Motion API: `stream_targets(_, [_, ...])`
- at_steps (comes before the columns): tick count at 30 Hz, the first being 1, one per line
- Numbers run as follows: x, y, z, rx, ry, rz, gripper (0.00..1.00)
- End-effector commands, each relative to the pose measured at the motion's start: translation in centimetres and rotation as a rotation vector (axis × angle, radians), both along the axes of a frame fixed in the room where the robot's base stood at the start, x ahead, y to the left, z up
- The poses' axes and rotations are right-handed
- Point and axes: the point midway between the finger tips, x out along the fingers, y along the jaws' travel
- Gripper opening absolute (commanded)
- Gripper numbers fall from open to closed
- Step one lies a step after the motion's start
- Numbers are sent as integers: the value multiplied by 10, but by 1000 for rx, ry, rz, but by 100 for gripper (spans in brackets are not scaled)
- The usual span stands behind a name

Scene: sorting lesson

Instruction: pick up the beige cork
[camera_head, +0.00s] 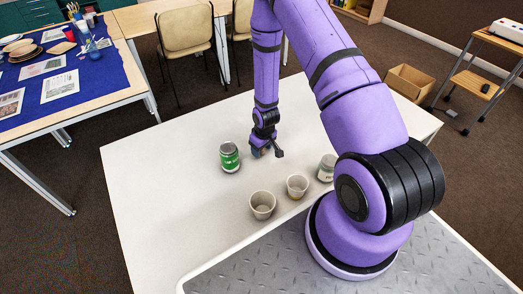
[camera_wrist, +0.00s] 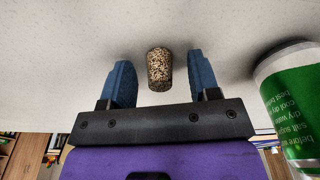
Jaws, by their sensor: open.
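The beige cork (camera_wrist: 159,69) shows in the wrist view as a small speckled brown stub on the pale table. It lies between the two blue fingers of my gripper (camera_wrist: 160,82), with a gap on each side. My gripper is open and holds nothing. In the head view my gripper (camera_head: 266,151) is low over the white table (camera_head: 150,190). The cork is hard to make out there, as the gripper covers that spot.
A green-labelled can (camera_head: 229,157) stands just left of my gripper; it also shows in the wrist view (camera_wrist: 292,100). Two cups, a near one (camera_head: 262,205) and a smaller one (camera_head: 297,186), and a pale can (camera_head: 326,168) stand nearer my base. The table's left side is clear.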

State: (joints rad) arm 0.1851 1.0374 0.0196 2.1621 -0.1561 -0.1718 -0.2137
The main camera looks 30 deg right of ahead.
Motion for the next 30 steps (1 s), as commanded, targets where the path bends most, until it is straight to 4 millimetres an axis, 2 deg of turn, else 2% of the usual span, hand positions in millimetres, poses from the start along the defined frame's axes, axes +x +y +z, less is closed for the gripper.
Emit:
stream_targets(8, [1,0,-3,0,-1,0,56])
stream_targets(9, [1,0,-3,0,-1,0,54])
stream_targets(15, [1,0,-3,0,-1,0,8])
stream_targets(16, [0,0,-3,0,-1,0,3])
stream_targets(30, [1,0,-2,0,-1,0,1])
